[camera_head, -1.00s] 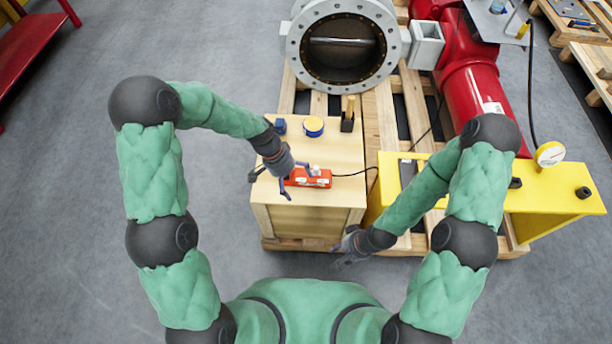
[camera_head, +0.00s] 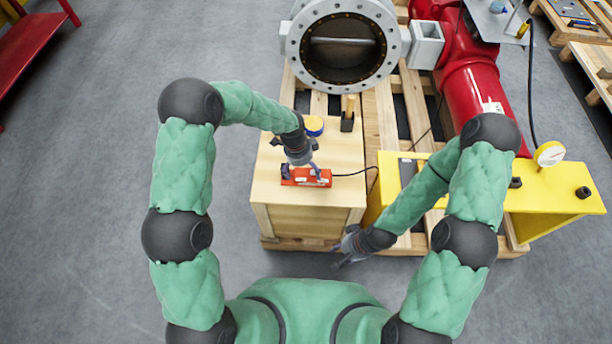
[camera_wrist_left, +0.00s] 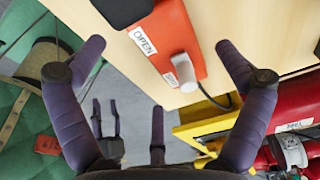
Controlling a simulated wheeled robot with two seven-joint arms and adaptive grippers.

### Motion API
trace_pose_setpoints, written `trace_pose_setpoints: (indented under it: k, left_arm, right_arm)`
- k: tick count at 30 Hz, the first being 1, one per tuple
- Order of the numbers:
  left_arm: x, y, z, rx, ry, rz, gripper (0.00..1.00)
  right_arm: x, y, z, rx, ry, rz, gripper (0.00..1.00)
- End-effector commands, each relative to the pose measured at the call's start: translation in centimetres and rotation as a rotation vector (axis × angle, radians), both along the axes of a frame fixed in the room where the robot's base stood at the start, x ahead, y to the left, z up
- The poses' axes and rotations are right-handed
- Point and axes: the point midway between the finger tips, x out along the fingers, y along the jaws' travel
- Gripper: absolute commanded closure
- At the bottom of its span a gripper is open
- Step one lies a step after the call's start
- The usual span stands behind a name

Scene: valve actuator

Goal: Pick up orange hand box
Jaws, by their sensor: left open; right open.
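The orange hand box (camera_head: 318,181) lies on top of the light wooden crate (camera_head: 285,219), with a black cable leaving its right end. My left gripper (camera_head: 302,170) is over the box from behind and partly hides it. In the left wrist view, the orange hand box (camera_wrist_left: 178,33) shows a white OPEN label and a pale knob. The fingers of my left gripper (camera_wrist_left: 160,45) are spread on either side of it, and I cannot tell whether they touch it. My right gripper (camera_head: 345,246) is open and empty, low by the crate's front right corner.
A blue and yellow round item (camera_head: 314,124) and a black block with a yellow top (camera_head: 348,116) stand at the crate's back. A yellow stand (camera_head: 550,190) with a gauge (camera_head: 549,154) is to the right. A large grey valve (camera_head: 345,45) is behind.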

Motion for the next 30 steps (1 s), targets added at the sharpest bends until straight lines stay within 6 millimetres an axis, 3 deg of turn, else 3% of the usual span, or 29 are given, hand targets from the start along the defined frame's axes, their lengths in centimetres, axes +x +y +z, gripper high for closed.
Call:
trace_pose_setpoints:
  k: [5,13,23,24,26,30]
  left_arm:
    - [-0.1,-0.2,-1.1,0.0,0.002,0.001,0.0]
    - [-0.4,-0.8,-4.7,0.0,0.002,0.001,0.0]
    - [-0.3,-0.9,-5.5,-0.002,-0.002,0.002,0.0]
    - [-0.3,-0.9,-5.5,-0.002,-0.001,0.002,0.03]
    - [-0.3,-0.9,-5.5,-0.002,-0.001,0.002,0.2]
    - [-0.3,-0.9,-5.5,-0.002,-0.001,0.002,0.59]
  right_arm:
    - [0.0,0.0,0.0,0.0,0.0,0.0,0.58]
    - [0.0,0.0,0.0,0.0,0.0,0.0,0.58]
    - [0.0,0.0,0.0,0.0,0.0,0.0,0.58]
    - [0.0,0.0,0.0,0.0,0.0,0.0,0.58]
    - [0.0,0.0,0.0,0.0,0.0,0.0,0.58]
    - [0.0,0.0,0.0,0.0,0.0,0.0,0.58]
